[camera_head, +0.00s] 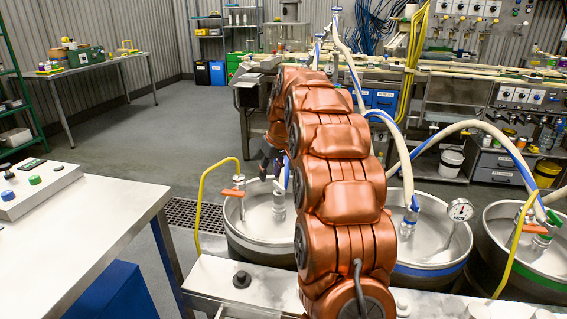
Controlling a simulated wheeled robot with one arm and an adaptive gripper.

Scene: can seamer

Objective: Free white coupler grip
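Three steel kegs with couplers stand in a row. The left keg (262,238) has no coloured band that I can see, and its metal coupler (279,200) stands upright on top. I take this as the white coupler, but its markings are too small to be sure. My gripper (268,160) is dark, at the end of my copper arm, just above and left of that coupler.
The middle keg (430,245) has a blue band, a coupler (409,220) and a gauge (460,210). The right keg (525,250) has a green band. Hoses arch above the kegs. A yellow rail (202,190) rises left of the left keg. A control table (80,230) stands at left.

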